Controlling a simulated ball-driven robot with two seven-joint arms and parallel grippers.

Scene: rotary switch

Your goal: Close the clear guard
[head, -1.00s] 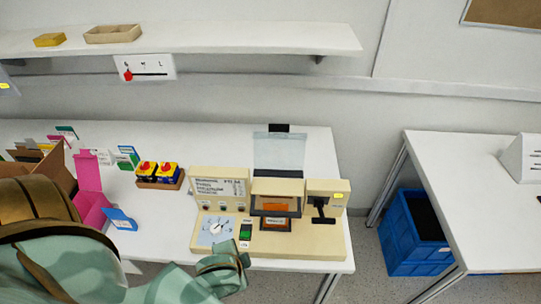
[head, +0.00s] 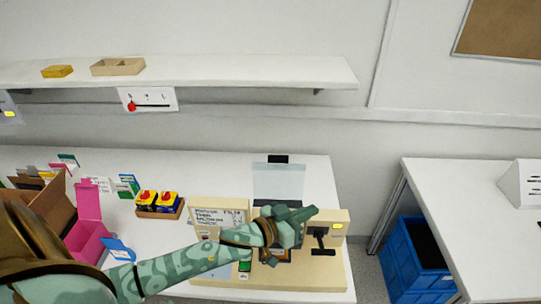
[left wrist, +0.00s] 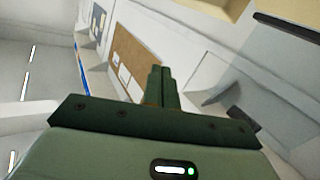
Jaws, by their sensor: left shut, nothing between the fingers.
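The clear guard (head: 279,183) stands raised at the back of the beige switch station (head: 318,278), with a black tab (head: 278,159) on its top edge. My left gripper (head: 308,212) is shut and empty. In the head view it reaches over the station in front of the guard's lower edge, fingers pointing right. It hides much of the middle housing below the guard. I cannot tell whether it touches anything. In the left wrist view its closed fingers (left wrist: 162,80) show, with a see-through grey panel (left wrist: 222,88), apparently the guard, to their right. My right gripper is out of view.
A beige box with a black lever (head: 320,240) stands right of the gripper. A labelled panel (head: 218,216) is on the left.

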